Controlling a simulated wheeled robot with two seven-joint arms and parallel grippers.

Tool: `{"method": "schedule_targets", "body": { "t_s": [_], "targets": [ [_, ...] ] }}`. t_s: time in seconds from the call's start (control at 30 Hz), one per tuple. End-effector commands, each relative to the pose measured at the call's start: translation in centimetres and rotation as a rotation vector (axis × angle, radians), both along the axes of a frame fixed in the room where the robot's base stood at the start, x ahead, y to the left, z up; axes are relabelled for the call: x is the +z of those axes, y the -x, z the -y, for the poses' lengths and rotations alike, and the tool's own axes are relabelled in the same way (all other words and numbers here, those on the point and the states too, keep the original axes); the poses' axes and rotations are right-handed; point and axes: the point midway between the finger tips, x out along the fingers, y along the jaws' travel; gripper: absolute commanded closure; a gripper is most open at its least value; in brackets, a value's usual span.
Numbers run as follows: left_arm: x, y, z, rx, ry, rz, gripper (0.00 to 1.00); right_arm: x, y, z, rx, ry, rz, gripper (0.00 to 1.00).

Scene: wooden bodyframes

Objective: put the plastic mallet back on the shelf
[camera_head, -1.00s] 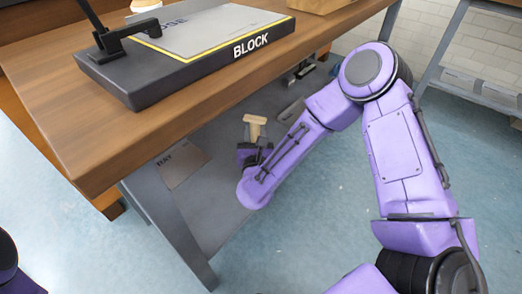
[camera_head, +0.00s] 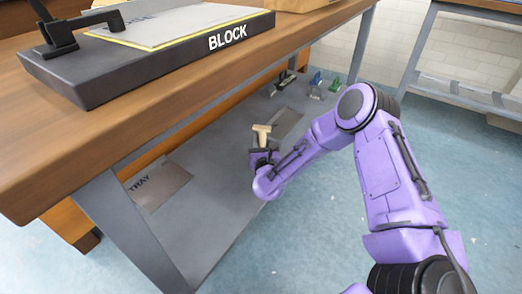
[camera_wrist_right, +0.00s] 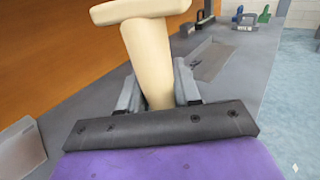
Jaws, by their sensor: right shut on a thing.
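The cream plastic mallet (camera_head: 261,131) stands head-up in my right gripper (camera_head: 263,155). In the right wrist view the mallet (camera_wrist_right: 148,50) has its handle between the two grey fingers (camera_wrist_right: 158,92), which are shut on it, with its head above them. The lower part of the handle is hidden by the gripper. The grey lower shelf (camera_head: 205,220) lies under the workbench, and my right gripper is over it in the head view. I cannot tell whether the mallet touches the shelf. My left gripper is not in view.
A plate marked TRAY (camera_head: 158,186) lies on the shelf's near left. Another flat plate (camera_head: 286,121) and several small tools (camera_head: 315,85) are farther back. The workbench top (camera_head: 150,120) with the BLOCK slab (camera_head: 160,55) overhangs the shelf. A bench leg (camera_head: 135,230) stands at left.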

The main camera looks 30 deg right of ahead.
Motion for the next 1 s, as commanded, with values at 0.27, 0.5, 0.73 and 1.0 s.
{"method": "schedule_targets", "body": {
  "t_s": [0.27, 0.5, 0.73, 1.0],
  "targets": [
    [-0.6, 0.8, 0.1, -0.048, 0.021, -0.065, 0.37, -1.5, 0.0, -0.1, 0.002, 0.0, 0.004, 1.0],
    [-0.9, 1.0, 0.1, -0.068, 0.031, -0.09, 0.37, -1.9, 0.0, -0.1, 0.001, 0.0, 0.001, 0.58],
    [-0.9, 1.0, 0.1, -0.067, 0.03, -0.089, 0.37, -1.8, 0.0, -0.1, 0.001, 0.0, 0.001, 0.42],
    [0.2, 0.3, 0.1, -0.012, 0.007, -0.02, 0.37, -1.2, 1.3, -0.9, 0.004, -0.001, -0.002, 0.42]
  ]
}}
